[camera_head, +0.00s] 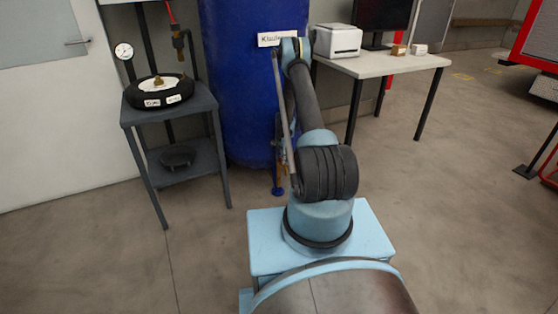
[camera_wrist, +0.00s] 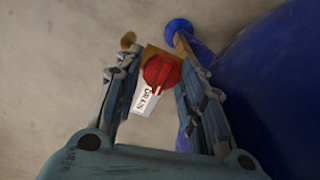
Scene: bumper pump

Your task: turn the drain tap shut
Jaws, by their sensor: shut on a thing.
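In the wrist view, a round red drain tap knob (camera_wrist: 162,71) sits between the two fingers of my gripper (camera_wrist: 154,52). A white tag (camera_wrist: 147,98) reading "DRAIN" hangs beside the knob, and a brass-coloured piece (camera_wrist: 151,52) shows behind it. My gripper is shut on the tap, with one finger on each side. The blue tank (camera_wrist: 275,75) stands right of the fingers, and also shows in the head view (camera_head: 235,100). In the head view my arm covers the tap and my gripper.
A dark metal stand (camera_head: 205,98) with a black ring-shaped object (camera_head: 135,95) and a gauge (camera_head: 124,51) is left of the tank. A table (camera_head: 425,62) with a white printer (camera_head: 338,40) is to the right.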

